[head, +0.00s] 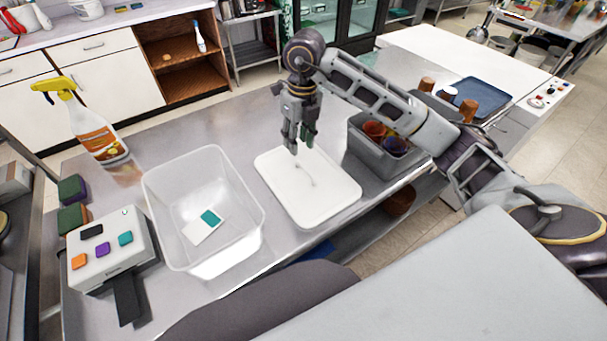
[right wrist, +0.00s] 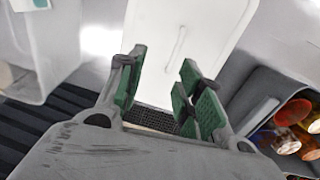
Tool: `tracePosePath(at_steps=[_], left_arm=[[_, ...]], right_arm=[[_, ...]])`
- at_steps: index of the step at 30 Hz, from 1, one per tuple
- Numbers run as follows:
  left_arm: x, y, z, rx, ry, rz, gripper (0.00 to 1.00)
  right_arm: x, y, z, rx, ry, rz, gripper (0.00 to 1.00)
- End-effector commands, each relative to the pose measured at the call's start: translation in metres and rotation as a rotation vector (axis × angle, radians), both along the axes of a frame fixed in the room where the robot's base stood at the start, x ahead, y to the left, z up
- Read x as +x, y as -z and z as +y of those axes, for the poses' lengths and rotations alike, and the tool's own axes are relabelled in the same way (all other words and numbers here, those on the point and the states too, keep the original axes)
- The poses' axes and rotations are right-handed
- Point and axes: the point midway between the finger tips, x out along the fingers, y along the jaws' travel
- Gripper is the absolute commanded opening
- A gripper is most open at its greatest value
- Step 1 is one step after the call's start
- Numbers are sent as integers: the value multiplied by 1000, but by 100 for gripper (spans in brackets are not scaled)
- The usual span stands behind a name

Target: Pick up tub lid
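The white tub lid (head: 300,193) lies flat on the metal counter, to the right of the clear tub (head: 162,195). It has a thin raised handle in its middle. In the right wrist view the lid (right wrist: 165,30) lies beyond my fingertips, with its handle showing. My right gripper (head: 297,146) points down above the lid's far part. Its green-padded fingers (right wrist: 158,92) are apart with nothing between them, and they look clear of the handle. My left gripper is not in view.
A grey bin (head: 365,158) with several cups stands right of the lid. A spray bottle (head: 92,125) and a white box with coloured pads (head: 105,252) stand left. The tub holds a white and teal card (head: 203,227). Bare counter (head: 215,125) lies behind the tub.

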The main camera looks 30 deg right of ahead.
Motion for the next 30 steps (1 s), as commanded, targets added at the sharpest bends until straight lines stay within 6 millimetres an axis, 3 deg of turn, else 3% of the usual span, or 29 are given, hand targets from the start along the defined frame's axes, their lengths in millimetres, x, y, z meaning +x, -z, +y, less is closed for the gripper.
tracePosePath(at_steps=[6, 18, 30], left_arm=[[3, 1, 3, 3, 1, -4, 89], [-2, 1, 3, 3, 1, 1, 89], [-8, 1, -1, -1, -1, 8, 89]], right_arm=[[1, -5, -20, -75, 33, 3, 36], [1, -3, -20, -75, 33, 4, 36], [0, 31, -20, -75, 33, 7, 36]])
